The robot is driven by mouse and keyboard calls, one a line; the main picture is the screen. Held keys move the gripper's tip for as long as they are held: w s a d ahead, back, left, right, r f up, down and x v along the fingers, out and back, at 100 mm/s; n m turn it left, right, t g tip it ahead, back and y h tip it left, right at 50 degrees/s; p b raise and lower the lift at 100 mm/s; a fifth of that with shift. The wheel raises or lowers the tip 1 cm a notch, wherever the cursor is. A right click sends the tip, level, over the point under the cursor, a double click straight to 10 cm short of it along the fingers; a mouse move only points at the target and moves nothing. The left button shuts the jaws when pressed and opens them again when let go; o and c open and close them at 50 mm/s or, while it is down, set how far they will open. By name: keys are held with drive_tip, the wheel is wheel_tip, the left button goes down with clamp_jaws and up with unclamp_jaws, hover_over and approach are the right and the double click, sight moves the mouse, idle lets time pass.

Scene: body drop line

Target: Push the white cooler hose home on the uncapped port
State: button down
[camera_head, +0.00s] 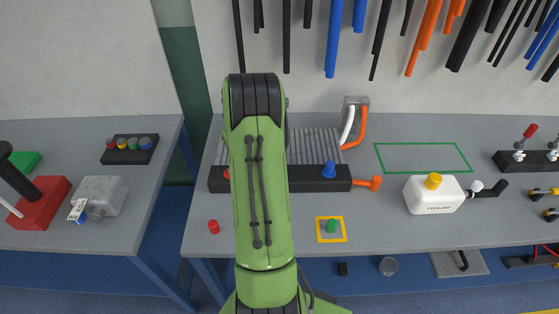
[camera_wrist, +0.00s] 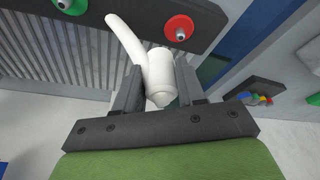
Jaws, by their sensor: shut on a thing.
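My gripper (camera_wrist: 158,68) is shut on a white hose (camera_wrist: 127,38), with its thick end between the two dark fingers in the wrist view. The hose's thinner part curves away to the upper left. In the head view my green arm hides the gripper and this hose. The cooler's black tank (camera_wrist: 110,10) lies beyond the hose. It carries a red-ringed port (camera_wrist: 178,29) with a metal stub and a green-ringed one (camera_wrist: 70,4), partly cut off. The hose appears apart from both. A blue cap (camera_head: 329,169) stands on the tank (camera_head: 312,185).
A loose red cap (camera_head: 213,227) and a green cap (camera_head: 331,226) on a yellow-edged pad (camera_head: 342,238) lie in front. A grey bracket (camera_head: 356,101) holds white and orange hoses behind. A white bottle (camera_head: 434,202) stands right. The green-outlined area (camera_head: 424,158) is clear.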

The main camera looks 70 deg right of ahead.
drive_tip(key=s+d+f+b, duration=0.1)
drive_tip(key=s+d, duration=0.4)
drive_tip(key=s, duration=0.7)
drive_tip(key=shift+f+b, duration=0.4)
drive_tip(key=shift+b, duration=0.1)
drive_tip(key=shift+d+f, duration=0.1)
drive_tip(key=shift+f+b, duration=1.4)
drive_tip(key=shift+f, duration=0.1)
drive_tip(key=shift+f, duration=0.1)
drive_tip(key=shift+f+b, duration=0.75)
drive_tip(key=shift+b, duration=0.15)
drive_tip(key=shift+f+b, duration=0.5)
